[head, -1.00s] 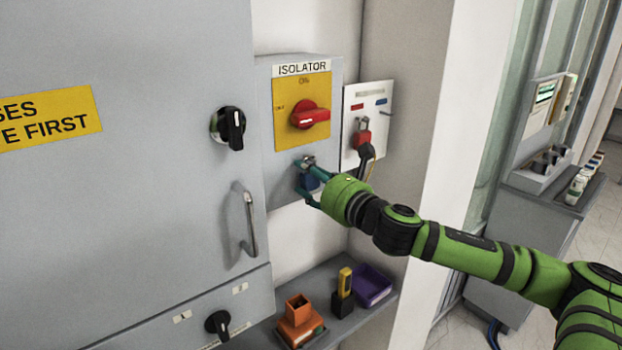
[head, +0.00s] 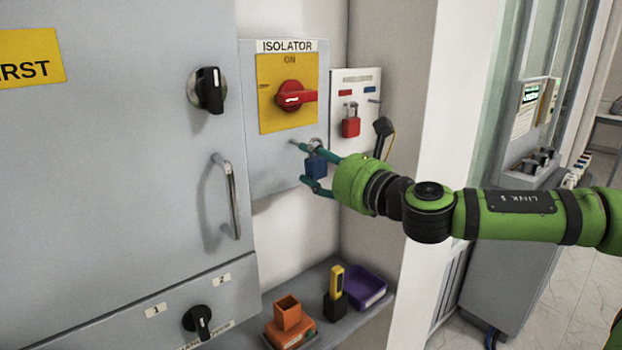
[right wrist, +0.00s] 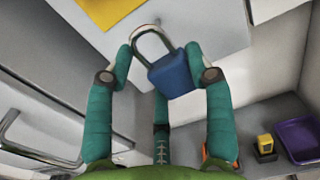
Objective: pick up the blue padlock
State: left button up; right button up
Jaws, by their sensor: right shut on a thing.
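The blue padlock (head: 317,167) is in front of the lower part of the grey isolator box (head: 270,165), below the red handle. Its steel shackle points up. My right gripper (head: 308,166) comes in from the right and is shut on the padlock. In the right wrist view the padlock (right wrist: 171,75) sits tilted between the teal fingers of the gripper (right wrist: 163,68), one finger at each side. I cannot tell whether the shackle touches the box. My left gripper is not in view.
A red padlock (head: 351,124) hangs on the white board (head: 342,88) at the right. A black handset-like item (head: 383,135) is near it. Below, a shelf (head: 335,326) holds an orange holder (head: 289,318), a yellow-black device (head: 335,292) and a purple tray (head: 363,288). A cabinet handle (head: 229,196) sticks out at left.

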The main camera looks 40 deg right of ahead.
pick_arm(q)
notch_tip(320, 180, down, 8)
jog(key=b, duration=0.6)
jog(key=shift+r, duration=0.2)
pick_arm(e)
jog(key=s+r, duration=0.1)
jog(key=s, duration=1.1)
jog(key=shift+s+d+r, duration=0.2)
jog(key=shift+s+d, duration=0.05)
jog(key=shift+d, duration=0.2)
pick_arm(q)
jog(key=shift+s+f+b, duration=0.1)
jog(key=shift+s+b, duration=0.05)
jog(key=shift+b, duration=0.2)
pick_arm(e)
jog(key=shift+f, duration=0.1)
